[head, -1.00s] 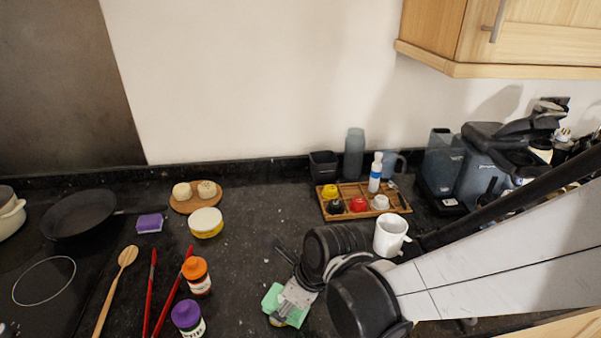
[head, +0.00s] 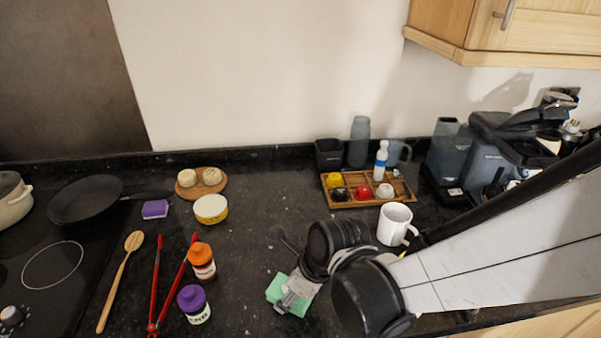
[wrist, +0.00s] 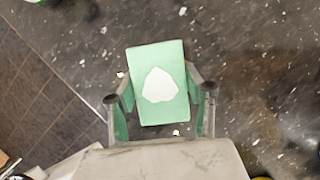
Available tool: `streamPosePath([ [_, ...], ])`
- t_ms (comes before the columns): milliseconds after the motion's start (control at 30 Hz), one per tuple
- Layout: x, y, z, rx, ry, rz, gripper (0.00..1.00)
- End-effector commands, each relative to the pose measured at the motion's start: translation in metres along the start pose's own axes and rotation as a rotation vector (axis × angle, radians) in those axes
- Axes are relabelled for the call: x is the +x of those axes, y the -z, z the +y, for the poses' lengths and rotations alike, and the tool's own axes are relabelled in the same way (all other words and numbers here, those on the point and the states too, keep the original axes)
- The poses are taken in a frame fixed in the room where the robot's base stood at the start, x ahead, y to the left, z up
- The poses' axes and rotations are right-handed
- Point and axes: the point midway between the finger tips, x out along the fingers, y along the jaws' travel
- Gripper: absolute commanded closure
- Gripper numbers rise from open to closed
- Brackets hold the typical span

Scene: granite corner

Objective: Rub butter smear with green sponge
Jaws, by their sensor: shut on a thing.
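The green sponge (head: 280,290) is held in my gripper (head: 292,300) over the dark counter, left of the white mug. In the wrist view the sponge (wrist: 142,108) sits between the two fingers of my gripper (wrist: 160,95), which are shut on its sides. A pale, rounded patch (wrist: 159,85) shows in the middle of the sponge's face; I cannot tell what it is. No butter smear can be made out on the counter; my gripper and arm hide part of it. I cannot tell whether the sponge touches the counter.
An orange-capped jar (head: 201,260) and a purple-capped jar (head: 194,304) stand left of my gripper, beside red tongs (head: 177,285) and a wooden spoon (head: 120,280). The white mug (head: 394,222) stands close to my arm. A wooden tray (head: 350,202) with small items is behind.

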Motion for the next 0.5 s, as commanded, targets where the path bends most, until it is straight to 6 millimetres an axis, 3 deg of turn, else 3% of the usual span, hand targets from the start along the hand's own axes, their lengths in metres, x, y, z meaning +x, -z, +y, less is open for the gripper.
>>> streamPosePath([
  [300,-0.008,0.018,0.021,0.009,0.004,0.000,0.94],
  [400,-0.001,0.017,0.011,0.016,0.007,0.000,0.94],
  [500,-0.008,0.009,0.004,0.017,0.007,0.000,0.94],
])
